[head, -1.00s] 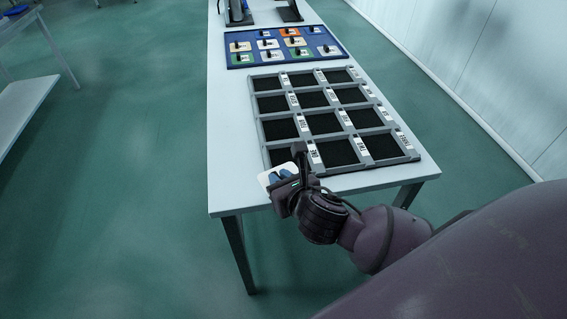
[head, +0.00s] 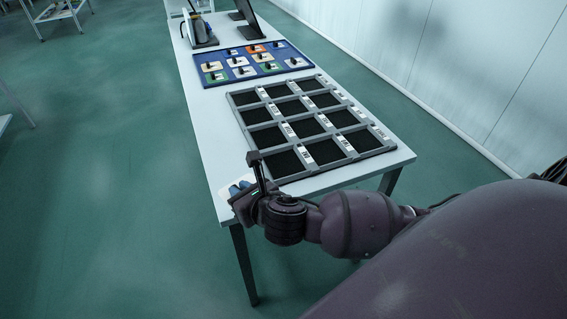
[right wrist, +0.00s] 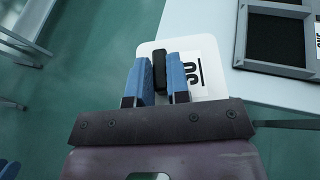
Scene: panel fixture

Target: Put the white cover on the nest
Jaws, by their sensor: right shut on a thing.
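My right gripper (head: 240,187) is at the front left corner of the table. In the right wrist view its blue fingers (right wrist: 162,80) are shut on the black knob (right wrist: 160,68) of a white cover (right wrist: 208,52) with black lettering, partly hidden by a finger. The cover also shows in the head view (head: 225,192), at the table's left edge. A grey frame (head: 330,169) with several dark, empty compartments lies on the table, beyond and right of the gripper. Its white labels are too small to read, so I cannot tell which compartment is the nest. My left gripper is not in view.
The white table (head: 205,135) is bare along the left of the frame. Behind the frame is a blue tray (head: 229,81) with several coloured, knobbed covers. Dark equipment stands at the table's far end. A pale wall is at the right.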

